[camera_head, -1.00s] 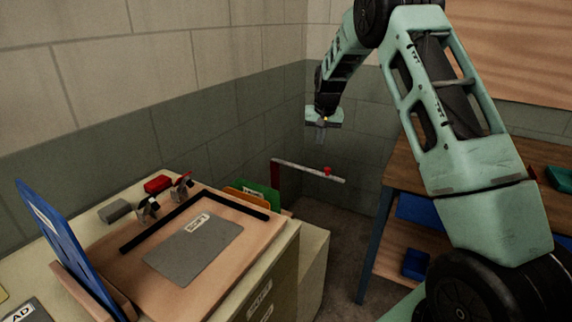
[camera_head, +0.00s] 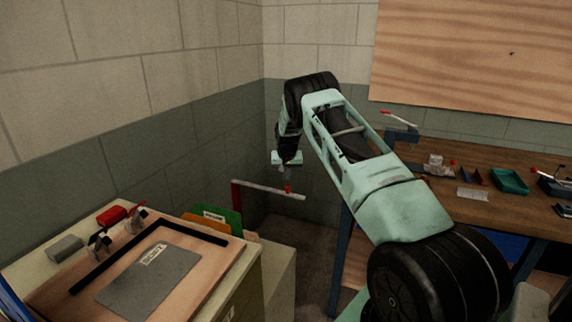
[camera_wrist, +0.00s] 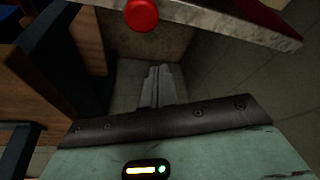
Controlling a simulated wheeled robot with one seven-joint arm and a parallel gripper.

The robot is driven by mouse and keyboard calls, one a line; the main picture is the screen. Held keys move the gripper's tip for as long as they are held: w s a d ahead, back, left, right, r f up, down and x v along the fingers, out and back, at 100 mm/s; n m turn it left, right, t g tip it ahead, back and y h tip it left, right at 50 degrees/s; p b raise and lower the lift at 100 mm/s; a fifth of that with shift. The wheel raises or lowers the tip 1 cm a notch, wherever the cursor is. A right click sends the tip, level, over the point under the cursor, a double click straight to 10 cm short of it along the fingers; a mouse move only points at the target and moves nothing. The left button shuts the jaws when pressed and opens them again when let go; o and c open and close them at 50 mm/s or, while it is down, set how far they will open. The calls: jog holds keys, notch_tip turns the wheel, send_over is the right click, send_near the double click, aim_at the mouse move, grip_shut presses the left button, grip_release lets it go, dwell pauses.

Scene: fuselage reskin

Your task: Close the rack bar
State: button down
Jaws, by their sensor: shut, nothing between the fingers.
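The rack bar (camera_head: 265,189) is a pale, worn metal bar with a red knob (camera_head: 288,189) near its free right end. Its left end joins a red upright post (camera_head: 235,203). In the head view, my gripper (camera_head: 285,172) is just above the bar near the knob, pointing down. In the wrist view, the bar (camera_wrist: 215,18) crosses the top with the red knob (camera_wrist: 141,14) hanging at its edge. My gripper fingers (camera_wrist: 158,85) are shut and empty, apart from the bar. Whether they reach below bar height is hard to tell.
A cabinet with a wooden board and grey plate (camera_head: 150,282) stands at lower left, with green and orange folders (camera_head: 222,217) behind it. A wooden workbench (camera_head: 450,205) with trays and small parts is at right. Block walls close off the corner behind the bar.

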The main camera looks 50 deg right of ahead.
jog(key=shift+s+a+f+p, duration=0.1)
jog(key=shift+s+a+p, duration=0.55)
jog(key=shift+s+a, duration=0.75)
